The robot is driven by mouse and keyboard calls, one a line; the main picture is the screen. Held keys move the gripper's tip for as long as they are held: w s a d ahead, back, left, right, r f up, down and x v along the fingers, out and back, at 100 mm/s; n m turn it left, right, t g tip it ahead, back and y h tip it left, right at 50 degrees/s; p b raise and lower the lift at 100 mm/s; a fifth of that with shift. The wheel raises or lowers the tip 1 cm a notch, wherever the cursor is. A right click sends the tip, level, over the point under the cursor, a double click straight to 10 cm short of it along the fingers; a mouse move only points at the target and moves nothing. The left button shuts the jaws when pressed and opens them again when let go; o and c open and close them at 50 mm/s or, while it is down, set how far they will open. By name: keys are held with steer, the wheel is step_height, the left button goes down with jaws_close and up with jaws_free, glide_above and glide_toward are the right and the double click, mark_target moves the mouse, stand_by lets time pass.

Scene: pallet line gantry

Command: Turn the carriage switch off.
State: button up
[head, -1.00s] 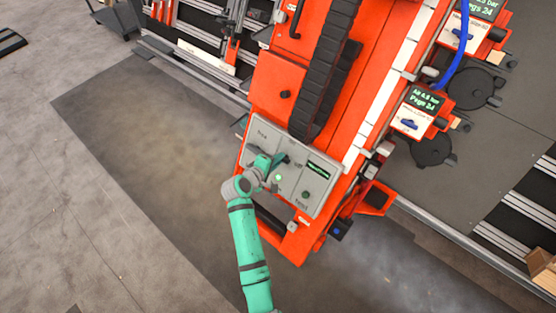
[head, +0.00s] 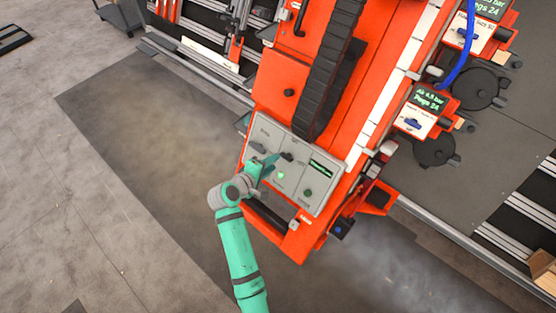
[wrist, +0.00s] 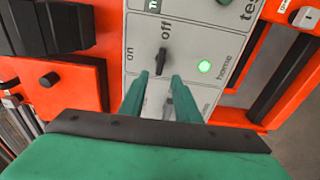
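A grey control panel (head: 318,207) sits on the orange carriage. In the wrist view its dark rotary switch (wrist: 162,60) lies between an "on" and an "off" label. Its handle points up in the picture, towards "off". In the head view this switch (head: 287,157) is just right of my fingers; I cannot read its name. My gripper (wrist: 161,82) is open, its green fingers apart and holding nothing. The fingertips end just below the switch in the wrist view; I see no contact. A second dark switch (head: 257,148) lies left of my fingers.
A lit green "home" button (wrist: 205,67) is right of the switch, close to my right finger. A dark green button (head: 307,193) is at the panel's right. A black cable chain (head: 325,85) runs above the panel. Open floor (head: 140,140) lies left.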

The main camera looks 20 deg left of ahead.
steer(key=shift+v, duration=2.15)
steer(key=shift+a, duration=0.15)
steer(key=s+d+f+m+y, duration=0.25)
steer(key=s+d+f, duration=0.3)
steer(key=s, duration=0.35)
steer(key=s+d+f+m+y, duration=0.2)
steer(key=s+d+f+m, duration=0.15)
steer(key=s+d, duration=0.4)
steer(key=s+d+r+m+t+h, duration=0.1)
steer(key=s+d+r+m, duration=0.3)
steer(key=s+r, duration=0.3)
steer(key=s+d+r+m+t, duration=0.2)
steer(key=s+d+r+m, duration=0.2)
steer(key=s, duration=0.8)
step_height(320, 180, up, 4)
steer(key=shift+s+d+m+h, duration=0.15)
steer(key=shift+d+m+h, duration=0.25)
steer(key=shift+d, duration=0.65)
